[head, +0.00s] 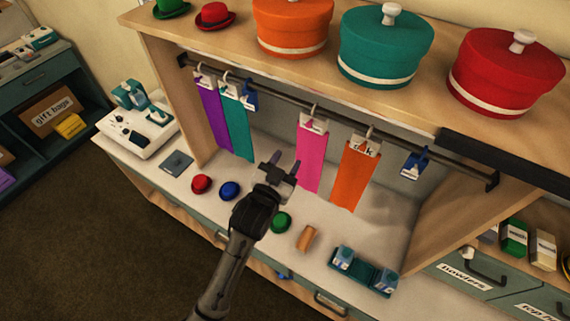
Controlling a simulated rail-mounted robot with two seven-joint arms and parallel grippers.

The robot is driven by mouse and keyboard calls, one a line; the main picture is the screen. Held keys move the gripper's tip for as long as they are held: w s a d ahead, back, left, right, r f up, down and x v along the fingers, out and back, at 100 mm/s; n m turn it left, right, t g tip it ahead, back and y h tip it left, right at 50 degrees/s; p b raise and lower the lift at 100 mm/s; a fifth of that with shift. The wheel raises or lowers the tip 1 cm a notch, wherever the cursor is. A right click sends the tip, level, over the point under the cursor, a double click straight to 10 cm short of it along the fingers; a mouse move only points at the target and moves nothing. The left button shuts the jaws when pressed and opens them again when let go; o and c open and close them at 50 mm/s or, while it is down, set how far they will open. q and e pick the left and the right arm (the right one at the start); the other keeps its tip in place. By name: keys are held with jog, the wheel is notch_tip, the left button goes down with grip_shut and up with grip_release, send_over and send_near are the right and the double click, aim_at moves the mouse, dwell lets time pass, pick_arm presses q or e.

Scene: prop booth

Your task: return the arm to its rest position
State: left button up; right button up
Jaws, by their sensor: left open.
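My left gripper (283,166) is raised over the counter of the booth, in the middle of the head view, with its arm coming up from the bottom edge. Its two fingers are apart and nothing shows between them. The fingertips appear in front of the gap between the teal strip (236,130) and the pink strip (312,158), which hang from the rail. I cannot tell how far they are from the strips. My right gripper is not in view.
A rail (410,147) carries clips with purple, teal, pink and orange (355,178) strips. Red (201,184), blue (229,190) and green (281,222) small items, a brown cylinder (307,238) and a teal holder (363,271) sit on the counter. Hat boxes (386,47) stand above.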

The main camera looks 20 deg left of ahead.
pick_arm(q)
jog(key=shift+s, duration=0.15)
dwell(0.5)
jog(key=s+a+f+g+p, duration=0.2)
jog(key=s+f+g, duration=0.1)
jog(key=s, duration=0.8)
jog(key=s+a+f+g+y+p, duration=0.1)
jog(key=s+g, duration=0.5)
jog(key=s, duration=0.6)
jog(key=s+a+f+g+p, duration=0.3)
jog(key=s+f, duration=0.4)
jog(key=s, duration=0.4)
jog(key=shift+s+f+n+g+p, duration=0.15)
jog(key=shift+f+n+g+p, duration=0.2)
jog(key=shift+g+p, duration=0.65)
jog(key=shift+r, duration=0.1)
